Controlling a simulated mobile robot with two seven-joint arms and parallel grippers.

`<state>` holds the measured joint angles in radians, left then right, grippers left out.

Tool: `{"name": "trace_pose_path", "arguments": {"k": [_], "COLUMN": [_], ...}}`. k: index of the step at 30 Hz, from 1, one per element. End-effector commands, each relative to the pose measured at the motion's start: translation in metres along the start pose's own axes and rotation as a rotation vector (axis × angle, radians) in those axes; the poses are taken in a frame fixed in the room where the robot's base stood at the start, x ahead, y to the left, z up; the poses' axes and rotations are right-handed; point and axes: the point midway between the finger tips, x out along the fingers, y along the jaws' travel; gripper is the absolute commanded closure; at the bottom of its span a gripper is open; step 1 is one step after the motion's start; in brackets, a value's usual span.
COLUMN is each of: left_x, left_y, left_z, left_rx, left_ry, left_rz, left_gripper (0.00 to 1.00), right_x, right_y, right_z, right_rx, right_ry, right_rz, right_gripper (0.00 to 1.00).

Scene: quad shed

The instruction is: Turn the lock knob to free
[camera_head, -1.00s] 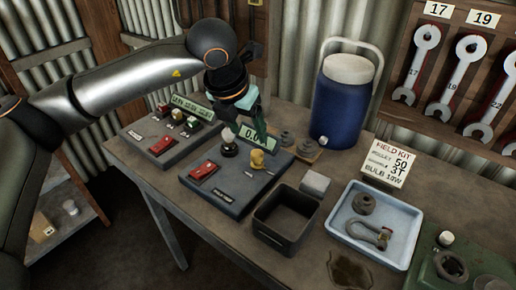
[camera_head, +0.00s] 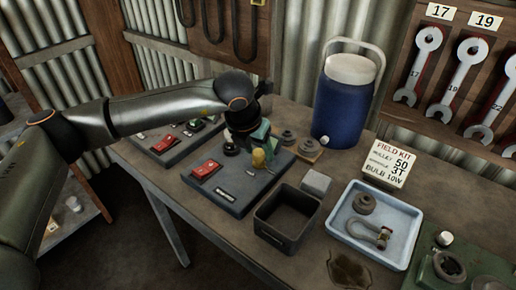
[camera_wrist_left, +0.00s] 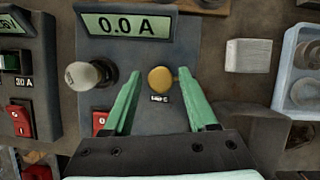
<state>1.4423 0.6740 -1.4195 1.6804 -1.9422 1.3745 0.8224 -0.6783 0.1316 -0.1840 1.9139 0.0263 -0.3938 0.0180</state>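A round yellow knob (camera_wrist_left: 160,80), which looks like the lock knob, stands on a dark panel box (camera_wrist_left: 145,57). In the head view the yellow knob (camera_head: 258,158) is on the near box (camera_head: 226,191), partly behind my gripper. A small label (camera_wrist_left: 160,99) sits under the knob; its text is too small to read surely. My left gripper (camera_wrist_left: 158,75) is open, with one green finger on each side of the knob in the picture. Gaps show between fingers and knob. In the head view the left gripper (camera_head: 258,140) hangs over the box's back part. My right gripper is not in view.
The near box has a display reading 0.0 A (camera_wrist_left: 127,26), a pale round knob (camera_wrist_left: 88,74) and a red switch (camera_head: 206,169). A second box (camera_head: 168,146) stands to its left. A dark open bin (camera_head: 287,216) and a blue jug (camera_head: 344,103) are to the right.

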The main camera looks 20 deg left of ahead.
Motion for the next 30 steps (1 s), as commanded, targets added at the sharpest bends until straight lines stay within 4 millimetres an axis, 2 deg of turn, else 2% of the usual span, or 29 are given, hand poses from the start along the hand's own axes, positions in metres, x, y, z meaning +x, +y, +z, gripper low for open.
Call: {"name": "trace_pose_path", "arguments": {"k": [2, 15, 30], "left_x": [-0.0003, -0.0006, 0.0012], "left_y": [-0.0001, 0.0002, 0.0009], "left_z": [0.0001, 0.0002, -0.0005], "left_rx": [0.000, 0.000, 0.056], "left_ry": [0.000, 0.000, 0.000], "left_rz": [0.000, 0.000, -0.024], "left_gripper": [0.52, 1.00, 1.00], "right_x": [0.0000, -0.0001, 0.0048], "right_y": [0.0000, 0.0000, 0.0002], "right_z": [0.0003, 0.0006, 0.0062], "right_rx": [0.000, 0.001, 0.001], "right_ry": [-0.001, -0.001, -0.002], "right_rz": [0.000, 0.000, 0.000], "right_gripper": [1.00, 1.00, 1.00]}}
